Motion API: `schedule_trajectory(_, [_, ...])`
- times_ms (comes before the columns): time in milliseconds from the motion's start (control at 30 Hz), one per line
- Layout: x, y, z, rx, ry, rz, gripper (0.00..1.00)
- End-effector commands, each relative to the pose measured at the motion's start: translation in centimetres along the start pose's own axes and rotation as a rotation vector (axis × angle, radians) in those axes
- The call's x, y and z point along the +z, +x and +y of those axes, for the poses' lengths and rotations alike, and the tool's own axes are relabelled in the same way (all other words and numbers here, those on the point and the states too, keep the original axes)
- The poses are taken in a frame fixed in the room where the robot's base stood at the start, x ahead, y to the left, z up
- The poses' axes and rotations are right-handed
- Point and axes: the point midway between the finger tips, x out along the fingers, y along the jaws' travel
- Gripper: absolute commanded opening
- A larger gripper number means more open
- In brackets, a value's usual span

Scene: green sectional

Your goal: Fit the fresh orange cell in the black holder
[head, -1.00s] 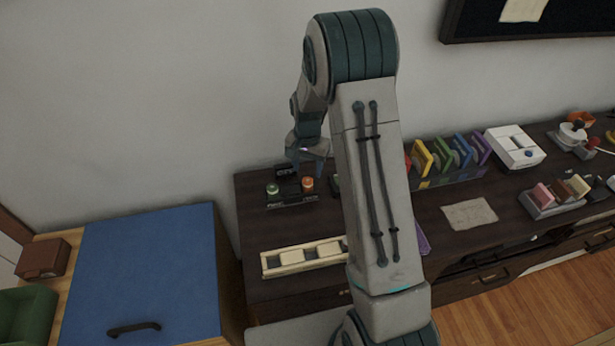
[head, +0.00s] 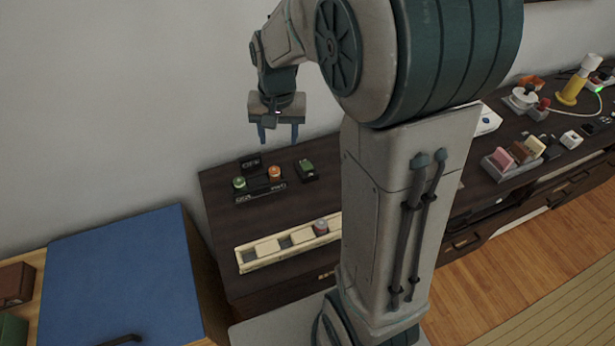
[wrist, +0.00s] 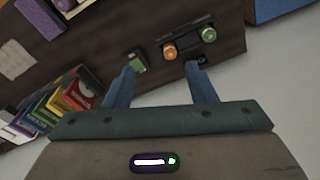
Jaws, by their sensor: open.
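An orange cell (head: 274,172) and a green cell (head: 239,184) stand upright in a low black rack (head: 262,190) on the dark cabinet top. Both also show in the wrist view, orange (wrist: 169,52) and green (wrist: 208,35). A small black holder-like block (head: 306,171) with a green part in it sits just right of the rack; it also shows in the wrist view (wrist: 136,63). I cannot tell exactly what the green part is. My gripper (head: 279,138) is open and empty, pointing down above the rack and block, touching neither.
A cream tray (head: 268,254) with square slots lies in front, holding a grey, red-topped cylinder (head: 320,227). A small black sign (head: 250,163) stands behind the rack. Coloured upright items (wrist: 55,103) fill a stand farther along. My arm hides the cabinet's middle in the head view.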

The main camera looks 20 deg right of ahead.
Motion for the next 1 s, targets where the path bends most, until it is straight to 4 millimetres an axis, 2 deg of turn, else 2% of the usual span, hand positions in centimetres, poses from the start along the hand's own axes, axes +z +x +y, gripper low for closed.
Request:
schedule_trajectory(100, [2.7,-2.2,1.0,-0.012,-0.061,0.030,0.51])
schedule_trajectory(300, [7.3,-4.5,2.7,-0.022,-0.165,0.075,0.51])
schedule_trajectory(600, [13.6,-5.9,5.1,-0.020,-0.313,0.140,0.51])
schedule_trajectory(800, [15.7,-5.9,6.0,-0.015,-0.362,0.161,0.51])
schedule_trajectory(1000, [16.0,-5.8,6.1,-0.014,-0.371,0.163,0.51])
